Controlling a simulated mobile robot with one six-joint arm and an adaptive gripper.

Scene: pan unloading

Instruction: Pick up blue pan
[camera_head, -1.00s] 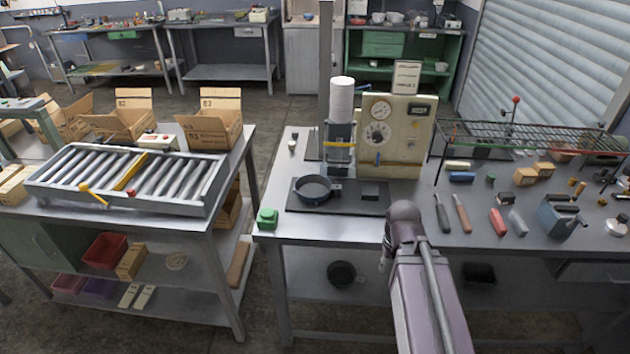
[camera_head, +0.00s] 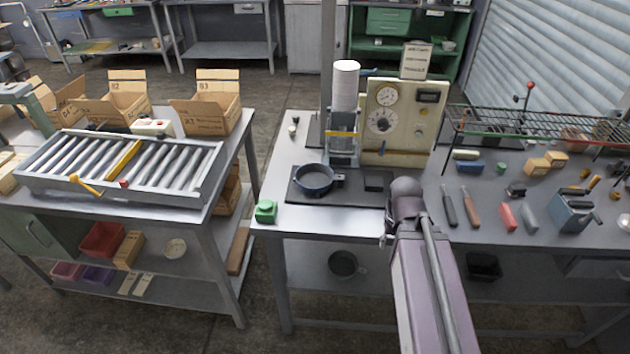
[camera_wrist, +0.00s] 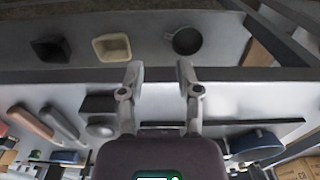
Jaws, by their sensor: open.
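The blue pan (camera_head: 316,191) sits upright on a dark mat (camera_head: 350,192) at the left part of the right-hand workbench, in front of the press-like stand. Its short dark handle points right. It also shows in the wrist view (camera_wrist: 254,143) at the lower right, partly cut by shadow and clutter. My gripper (camera_wrist: 160,72) is open and empty, its two fingers spread apart in the wrist view over the bench's front edge. The pan lies off to the side, not between the fingers. In the head view my arm hides the gripper.
A stand with a white cylinder (camera_head: 345,85) and a gauge panel (camera_head: 402,120) rise behind the pan. Tools and a blue vise (camera_head: 573,211) lie right. A wire rack (camera_head: 540,122) overhangs the right side.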

